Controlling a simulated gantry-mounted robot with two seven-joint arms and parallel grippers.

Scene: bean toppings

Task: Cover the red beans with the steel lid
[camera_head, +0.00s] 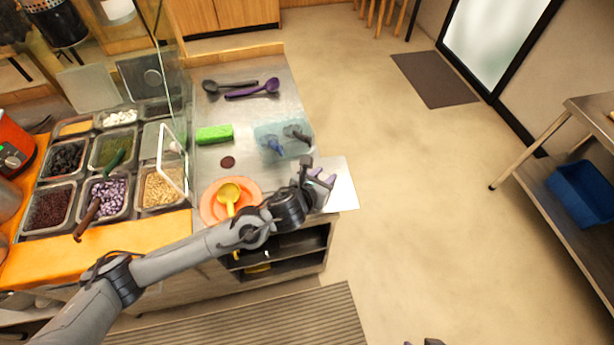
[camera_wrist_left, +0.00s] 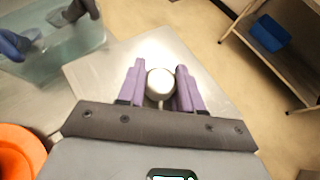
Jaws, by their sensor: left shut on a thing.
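The red beans (camera_head: 48,207) fill an uncovered steel pan at the near left of the topping station. My left gripper (camera_head: 322,180) is over the right end of the counter, far to the right of that pan. In the left wrist view its purple fingers (camera_wrist_left: 160,92) are shut on the round knob (camera_wrist_left: 160,82) of the steel lid (camera_wrist_left: 112,70). The lid (camera_head: 343,188) is a bright flat plate reaching past the counter's right edge; I cannot tell its height above the counter. A small dark part at the bottom edge may be my right gripper (camera_head: 432,341); its fingers cannot be made out.
Several other topping pans surround the beans; a brown-handled scoop (camera_head: 88,219) sticks out of the purple-white beans (camera_head: 108,195). A glass guard (camera_head: 175,100) stands behind.

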